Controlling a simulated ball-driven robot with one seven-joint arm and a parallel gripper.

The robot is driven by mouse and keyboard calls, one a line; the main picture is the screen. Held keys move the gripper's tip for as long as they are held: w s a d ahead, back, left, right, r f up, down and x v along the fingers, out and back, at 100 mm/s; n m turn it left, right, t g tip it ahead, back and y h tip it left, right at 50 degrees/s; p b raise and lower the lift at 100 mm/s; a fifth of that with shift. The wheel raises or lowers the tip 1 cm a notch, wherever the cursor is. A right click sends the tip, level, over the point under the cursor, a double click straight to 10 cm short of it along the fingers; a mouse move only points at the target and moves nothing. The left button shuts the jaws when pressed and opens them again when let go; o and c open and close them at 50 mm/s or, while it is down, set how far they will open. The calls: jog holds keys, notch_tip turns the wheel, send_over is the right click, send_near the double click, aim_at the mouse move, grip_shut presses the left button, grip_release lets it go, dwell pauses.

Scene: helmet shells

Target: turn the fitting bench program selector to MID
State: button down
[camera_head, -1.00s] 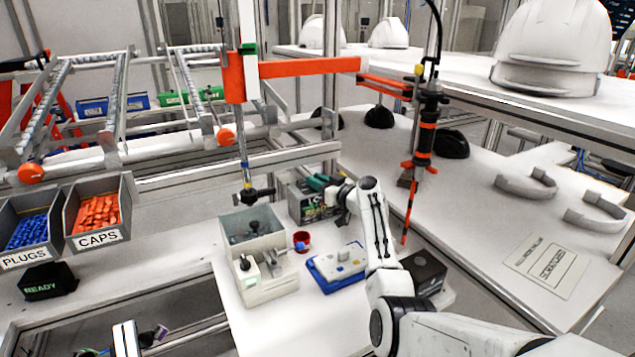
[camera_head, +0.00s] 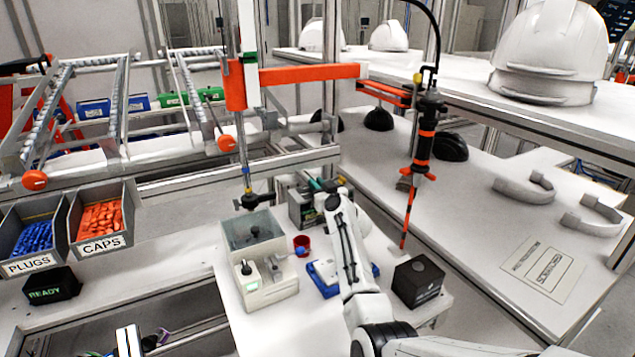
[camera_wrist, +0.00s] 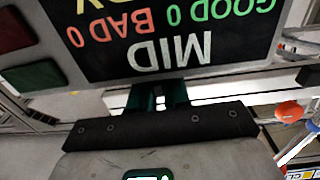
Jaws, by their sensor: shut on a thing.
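The fitting bench display box (camera_head: 299,212) stands at the back of the white bench, partly hidden by my arm in the head view. In the wrist view its dark screen (camera_wrist: 110,45) appears upside down and reads MID, with GOOD 0 and BAD 0. My gripper (camera_wrist: 160,97) is at the screen's edge beside the word MID, its green fingertips close together. It is shut on the program selector, which is mostly hidden between the fingers. In the head view my gripper (camera_head: 318,186) is at the top of the display box.
A grey fixture (camera_head: 262,270), a red cup (camera_head: 302,244) and a blue tray (camera_head: 322,282) sit in front of the display box. A black box (camera_head: 418,280) is to the right. An orange-black hanging tool (camera_head: 420,150) is near my arm. A red button (camera_wrist: 15,32) is beside the screen.

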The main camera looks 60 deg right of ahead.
jog(key=shift+w+a+m+g+h+p, duration=0.15)
jog(key=shift+m+g+h+p, duration=0.55)
jog(key=shift+m+h+p, duration=0.25)
jog(key=shift+f+m+g+h, duration=0.15)
jog(key=shift+m+g+h, duration=0.3)
jog(key=shift+g+h, duration=0.3)
jog(key=shift+f+m+g+h, duration=0.1)
jog(key=shift+m+g+h, duration=0.25)
jog(key=shift+m+h, duration=0.05)
jog(key=c, duration=1.2)
grip_release()
jog(key=shift+s, duration=0.2)
jog(key=shift+v, duration=3.6)
